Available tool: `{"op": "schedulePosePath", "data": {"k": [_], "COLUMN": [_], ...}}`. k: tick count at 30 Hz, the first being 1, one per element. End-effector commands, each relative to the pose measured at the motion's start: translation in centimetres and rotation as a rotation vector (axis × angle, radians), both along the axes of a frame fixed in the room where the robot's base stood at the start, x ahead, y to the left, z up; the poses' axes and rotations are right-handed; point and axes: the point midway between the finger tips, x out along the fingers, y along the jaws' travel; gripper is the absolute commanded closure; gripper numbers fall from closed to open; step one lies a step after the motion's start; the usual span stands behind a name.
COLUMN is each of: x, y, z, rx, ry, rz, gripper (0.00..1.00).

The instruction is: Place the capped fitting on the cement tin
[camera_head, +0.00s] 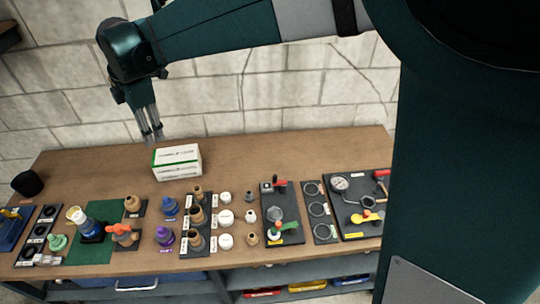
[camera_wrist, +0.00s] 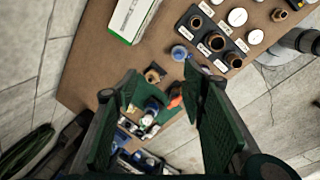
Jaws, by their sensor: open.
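My gripper (camera_head: 151,132) is open and empty, above the back of the bench to the left of the white box. In the wrist view its fingers (camera_wrist: 163,82) are spread apart. A dark blue tin-like container with a pale top (camera_head: 86,222) stands on the green mat (camera_head: 96,255); it may be the cement tin. An orange-topped fitting (camera_head: 125,232) stands right of it on a dark plate, and a tan fitting (camera_head: 132,203) behind that. A blue fitting (camera_head: 170,206) and a purple fitting (camera_head: 164,236) stand further right. I cannot tell which is the capped fitting.
A white and green box (camera_head: 177,160) stands at the back, just right of my gripper. Racks of brown fittings (camera_head: 197,216), white caps (camera_head: 226,216), a valve board (camera_head: 281,230) and a gauge board (camera_head: 360,205) fill the right. A black cup (camera_head: 27,183) stands far left.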

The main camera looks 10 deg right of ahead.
Motion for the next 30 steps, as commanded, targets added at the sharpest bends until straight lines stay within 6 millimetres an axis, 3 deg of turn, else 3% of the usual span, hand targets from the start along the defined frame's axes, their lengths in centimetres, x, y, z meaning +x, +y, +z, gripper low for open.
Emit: {"op": "schedulePosePath", "data": {"k": [3, 14, 30], "x": [0.0, -1.3, -6.2], "y": [-3.9, -14.7, -29.3], "z": [1.2, 3.7, 5.1], "rx": [0.027, 0.116, 0.273], "ry": [-0.007, -0.025, -0.051], "rz": [-0.115, -0.464, -0.979], "gripper": [0.59, 0.59, 0.59]}}
